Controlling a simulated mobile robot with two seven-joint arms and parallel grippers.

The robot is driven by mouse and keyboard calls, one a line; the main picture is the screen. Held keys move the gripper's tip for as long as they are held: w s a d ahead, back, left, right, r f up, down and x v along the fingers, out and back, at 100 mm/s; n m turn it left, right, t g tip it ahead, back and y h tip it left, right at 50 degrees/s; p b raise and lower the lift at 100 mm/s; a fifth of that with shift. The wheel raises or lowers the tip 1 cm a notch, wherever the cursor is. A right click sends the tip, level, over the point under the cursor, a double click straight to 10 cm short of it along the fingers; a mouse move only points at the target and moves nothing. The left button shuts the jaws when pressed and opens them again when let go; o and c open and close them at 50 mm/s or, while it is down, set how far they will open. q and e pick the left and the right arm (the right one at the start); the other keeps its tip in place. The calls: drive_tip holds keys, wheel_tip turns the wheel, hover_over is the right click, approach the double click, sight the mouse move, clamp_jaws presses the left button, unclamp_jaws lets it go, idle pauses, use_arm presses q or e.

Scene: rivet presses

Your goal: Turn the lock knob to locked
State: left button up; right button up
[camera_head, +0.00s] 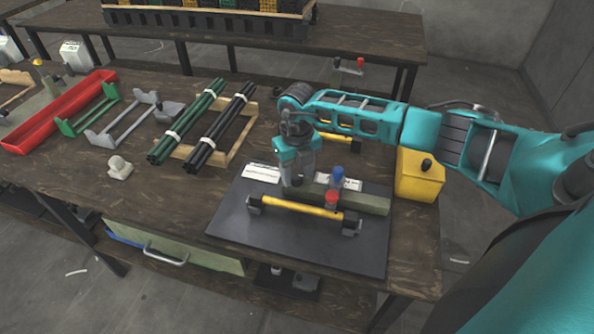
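A dark plate (350,255) lies on the wooden table. On it stands a rivet press with a long green-grey block (368,201) and a yellow bar (300,209) with dark ends in front. A red knob (332,197) and a blue knob (338,173) stand upright near the block's middle; I cannot tell which is the lock knob or how it is set. My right gripper (292,183) points down at the block's left end, left of both knobs. Its fingers are small and dark, so their opening and any contact are unclear. My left gripper is out of view.
White labels (262,172) lie at the plate's back edge. A yellow box (420,176) stands right of the plate. Green rods (187,122), black rods (219,126), grey and green holders, and a red tray (62,112) occupy the left.

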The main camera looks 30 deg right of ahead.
sight(297, 175)
drive_tip(key=shift+o, duration=0.7)
wheel_tip(297, 175, up, 13)
drive_tip(key=shift+f, duration=0.1)
idle(0.5)
